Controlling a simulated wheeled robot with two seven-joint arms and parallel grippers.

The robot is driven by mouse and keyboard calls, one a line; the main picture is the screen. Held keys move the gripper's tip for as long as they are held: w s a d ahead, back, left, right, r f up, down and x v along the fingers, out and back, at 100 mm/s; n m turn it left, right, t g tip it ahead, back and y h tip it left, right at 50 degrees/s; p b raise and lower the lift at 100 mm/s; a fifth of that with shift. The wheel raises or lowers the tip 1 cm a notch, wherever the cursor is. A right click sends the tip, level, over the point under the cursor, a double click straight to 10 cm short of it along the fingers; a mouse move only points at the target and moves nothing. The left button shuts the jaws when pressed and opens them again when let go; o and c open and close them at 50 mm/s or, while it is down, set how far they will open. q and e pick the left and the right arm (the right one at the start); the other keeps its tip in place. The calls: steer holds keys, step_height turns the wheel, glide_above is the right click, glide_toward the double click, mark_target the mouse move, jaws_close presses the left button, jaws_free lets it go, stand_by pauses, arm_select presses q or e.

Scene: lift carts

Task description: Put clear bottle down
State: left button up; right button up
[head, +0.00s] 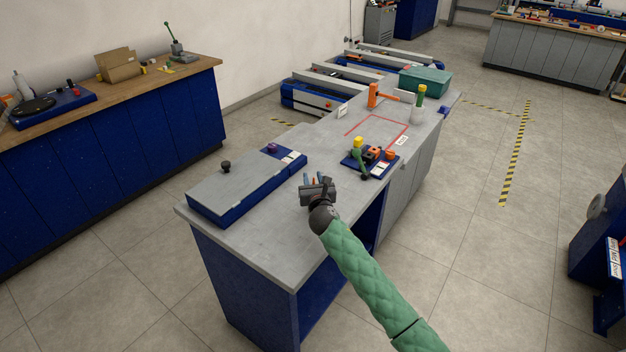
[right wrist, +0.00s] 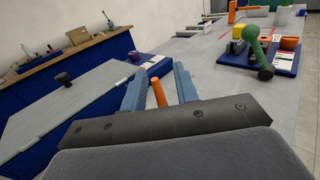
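My right gripper (head: 317,179) is low over the front part of the grey-topped bench (head: 262,238). In the right wrist view its two blue fingers (right wrist: 158,85) stand apart. A narrow orange cylinder (right wrist: 158,94) shows between them, with a gap on each side; its lower part is hidden behind the gripper body. I cannot make out a clear bottle for certain. A pale, whitish cylinder (head: 417,115) with a green and yellow piece above it stands at the bench's far right. My left gripper is not in view.
A blue case with a grey lid (head: 240,184) lies left of the gripper. A blue tray (head: 350,163) with green, yellow and orange parts is close at right. Beyond are a red outlined square (head: 373,116), an orange tool (head: 374,95) and a teal crate (head: 425,82). The bench front is bare.

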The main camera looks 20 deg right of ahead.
steer(key=shift+s, duration=0.15)
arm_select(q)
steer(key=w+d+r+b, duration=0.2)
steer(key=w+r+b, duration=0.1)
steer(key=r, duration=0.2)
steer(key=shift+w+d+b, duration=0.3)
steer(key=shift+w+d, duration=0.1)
arm_select(e)
steer(key=s+a, duration=0.1)
steer(key=s, duration=1)
steer(key=shift+s+a+r, duration=0.15)
steer(key=shift+s+a, duration=0.1)
steer(key=shift+s, duration=0.1)
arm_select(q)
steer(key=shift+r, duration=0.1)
